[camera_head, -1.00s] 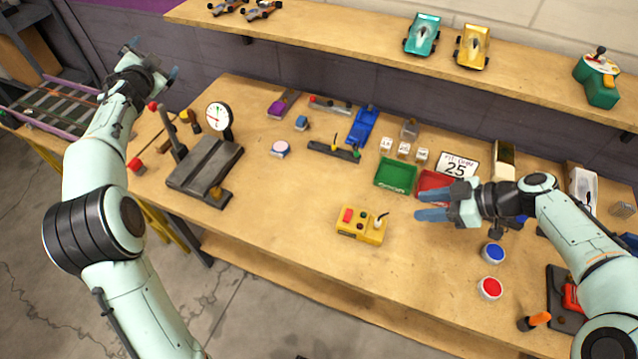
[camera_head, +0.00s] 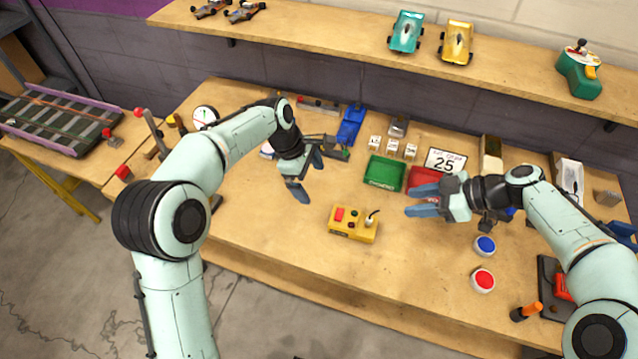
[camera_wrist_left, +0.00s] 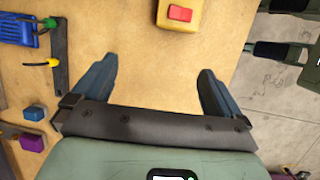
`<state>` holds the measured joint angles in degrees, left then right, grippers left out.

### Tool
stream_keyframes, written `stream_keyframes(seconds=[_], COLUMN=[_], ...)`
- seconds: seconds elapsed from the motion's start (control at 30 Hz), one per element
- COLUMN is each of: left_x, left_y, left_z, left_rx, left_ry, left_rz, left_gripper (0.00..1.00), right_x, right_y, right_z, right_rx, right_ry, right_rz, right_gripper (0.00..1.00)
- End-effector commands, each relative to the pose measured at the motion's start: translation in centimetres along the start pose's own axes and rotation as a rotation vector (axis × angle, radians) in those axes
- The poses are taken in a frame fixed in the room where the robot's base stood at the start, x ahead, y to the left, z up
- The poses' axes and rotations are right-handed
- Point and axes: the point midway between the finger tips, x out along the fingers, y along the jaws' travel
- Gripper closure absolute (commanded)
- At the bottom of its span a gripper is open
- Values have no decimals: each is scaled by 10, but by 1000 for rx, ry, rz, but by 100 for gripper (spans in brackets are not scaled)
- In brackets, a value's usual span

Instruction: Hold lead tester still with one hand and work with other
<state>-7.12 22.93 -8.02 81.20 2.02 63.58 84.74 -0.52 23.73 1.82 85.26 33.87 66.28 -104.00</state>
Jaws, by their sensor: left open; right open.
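The lead tester is most likely the yellow box (camera_head: 352,225) with a red button, a few small controls and a toggle-like post, lying on the middle front of the bench. Its end with the red button shows at the top of the left wrist view (camera_wrist_left: 181,14). My left gripper (camera_head: 309,181) is open and empty above the bench, left of and behind the yellow box. Its two fingers show apart in the left wrist view (camera_wrist_left: 158,85). My right gripper (camera_head: 422,201) is open and empty, to the right of the yellow box and near the red tray.
A green tray (camera_head: 385,172) and a red tray (camera_head: 428,178) lie behind the box. A blue button (camera_head: 485,245) and a red button (camera_head: 483,279) sit at right. A black bar with clips (camera_wrist_left: 55,62) lies near my left gripper.

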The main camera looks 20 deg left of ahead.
Motion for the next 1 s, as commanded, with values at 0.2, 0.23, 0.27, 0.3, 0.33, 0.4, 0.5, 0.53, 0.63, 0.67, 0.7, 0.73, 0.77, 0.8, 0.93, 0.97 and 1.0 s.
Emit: stream_keyframes(seconds=[0.2, 0.23, 0.27, 0.3, 0.33, 0.4, 0.5, 0.53, 0.63, 0.67, 0.7, 0.73, 0.77, 0.8, 0.93, 0.97, 1.0], left_x=[8, 10, 12, 16, 20, 31, 50, 56, 76, 82, 90, 95, 100, 107, 124, 127, 130], left_y=[-14, -15, -16, -16, -16, -18, -19, -19, -21, -21, -22, -22, -22, -23, -24, -24, -24], left_z=[29, 30, 31, 31, 31, 32, 33, 33, 35, 35, 36, 36, 37, 37, 38, 38, 38], left_rx=[-51, -53, -54, -54, -54, -54, -53, -53, -53, -53, -53, -53, -52, -52, -53, -53, -53], left_ry=[-72, -75, -76, -76, -76, -75, -75, -75, -74, -74, -74, -74, -74, -74, -73, -73, -73], left_rz=[-76, -79, -81, -82, -82, -82, -82, -82, -81, -81, -81, -80, -80, -80, -78, -78, -77], left_gripper=[0, 0, 0, 0, 0, 0, 0, 0, 0, 0, 0, 0, 0, 0, 0, 0, 0], right_x=[0, 0, 0, 0, 0, 0, 0, 0, 0, 0, 0, 0, 0, 0, 0, 0, 0], right_y=[0, 0, 0, 0, 0, 0, 0, 0, 0, 0, 0, 0, 0, 0, 0, 0, 0], right_z=[0, 0, 0, 0, 0, 0, 0, 0, 0, 0, 0, 0, 0, 0, 0, 0, 0], right_rx=[0, 0, 0, 0, 0, 0, 0, 0, 0, 0, 0, 0, 0, 0, 0, 0, 0], right_ry=[0, 0, 0, 0, 0, 0, 0, 0, 0, 0, 0, 0, 0, 0, 0, 0, 0], right_rz=[0, 0, 0, 0, 0, 0, 0, 0, 0, 0, 0, 0, 0, 0, 0, 0, 0], right_gripper=[57, 57, 57, 57, 57, 57, 57, 57, 57, 57, 57, 57, 57, 57, 57, 57, 57])
